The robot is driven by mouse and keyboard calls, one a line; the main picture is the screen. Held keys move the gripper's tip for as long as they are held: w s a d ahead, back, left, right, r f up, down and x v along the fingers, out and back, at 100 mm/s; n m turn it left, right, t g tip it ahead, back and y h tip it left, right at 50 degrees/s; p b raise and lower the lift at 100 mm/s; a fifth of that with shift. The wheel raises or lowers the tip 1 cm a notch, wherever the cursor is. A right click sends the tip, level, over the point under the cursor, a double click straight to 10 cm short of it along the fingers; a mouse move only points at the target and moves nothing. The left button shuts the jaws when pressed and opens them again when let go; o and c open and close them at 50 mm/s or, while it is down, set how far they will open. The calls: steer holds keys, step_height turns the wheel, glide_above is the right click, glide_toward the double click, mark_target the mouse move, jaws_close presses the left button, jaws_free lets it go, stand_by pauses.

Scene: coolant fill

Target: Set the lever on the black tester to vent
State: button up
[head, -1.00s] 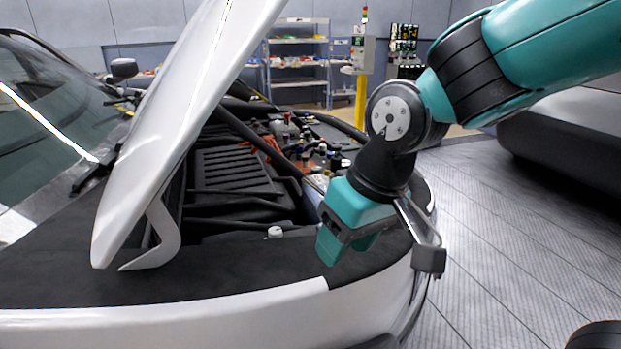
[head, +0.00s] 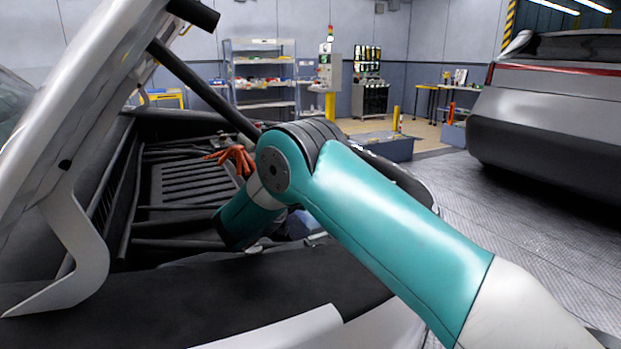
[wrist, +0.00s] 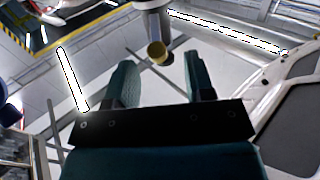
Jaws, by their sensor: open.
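My gripper (wrist: 160,68) is open in the wrist view, with two dark teal fingers apart and nothing held between them. A grey cylinder with a yellowish end (wrist: 158,52) shows just beyond and between the fingertips; I cannot tell what it is or how far off it stands. In the head view my bent arm covers part of the engine bay, and the gripper itself is hidden. I cannot make out the black tester or its lever in either view.
The engine bay (head: 190,186) lies open under the raised white hood (head: 75,125), with a dark strut (head: 203,90) and orange cables (head: 232,158). A dark cover (head: 230,295) lies along the car's front. Shelves (head: 262,83) and another car (head: 545,105) stand behind.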

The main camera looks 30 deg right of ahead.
steer(key=x, duration=0.5)
steer(key=shift+d+p, duration=0.35)
steer(key=shift+p, duration=0.05)
